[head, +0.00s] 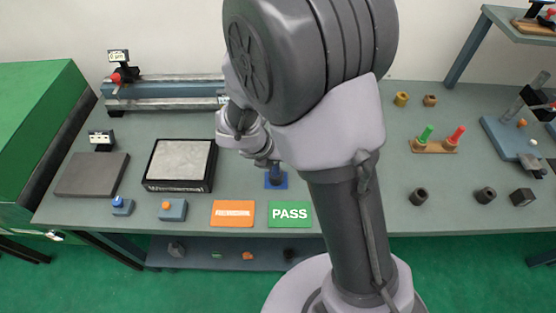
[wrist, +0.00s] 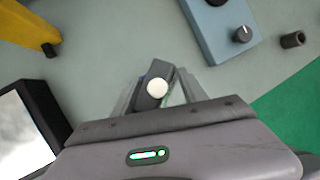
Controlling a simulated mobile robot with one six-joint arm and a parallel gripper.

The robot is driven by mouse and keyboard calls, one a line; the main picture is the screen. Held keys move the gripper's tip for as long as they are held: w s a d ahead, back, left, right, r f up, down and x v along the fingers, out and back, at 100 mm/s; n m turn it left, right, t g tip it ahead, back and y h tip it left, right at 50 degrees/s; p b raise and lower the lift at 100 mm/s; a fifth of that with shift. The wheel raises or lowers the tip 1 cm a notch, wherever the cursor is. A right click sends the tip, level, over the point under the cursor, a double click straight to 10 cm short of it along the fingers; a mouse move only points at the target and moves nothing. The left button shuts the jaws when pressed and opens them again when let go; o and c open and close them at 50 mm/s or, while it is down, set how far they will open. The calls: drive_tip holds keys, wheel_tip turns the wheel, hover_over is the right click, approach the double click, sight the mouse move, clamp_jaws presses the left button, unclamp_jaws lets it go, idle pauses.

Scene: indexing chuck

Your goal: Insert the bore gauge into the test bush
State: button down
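My gripper (wrist: 156,88) shows in the wrist view with a dark piece between its grey fingers. The piece carries a pale round end and I take it for the bore gauge (wrist: 157,90); its lower part is hidden. In the head view my arm covers the gripper and the gauge. A dark hollow bush (wrist: 293,40) lies at the upper right of the wrist view, apart from the gripper. The head view shows dark bushes (head: 420,196) and (head: 485,195) on the right of the bench. I cannot tell which is the test bush.
A black-framed pale plate (head: 180,163) stands left of my arm. The orange mat (head: 232,213) and green PASS mat (head: 290,214) lie at the front edge. A wooden stand (head: 434,147) holds green and red handles. A blue fixture (head: 505,140) stands at right.

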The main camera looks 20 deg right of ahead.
drive_tip(key=c, duration=0.5)
unclamp_jaws()
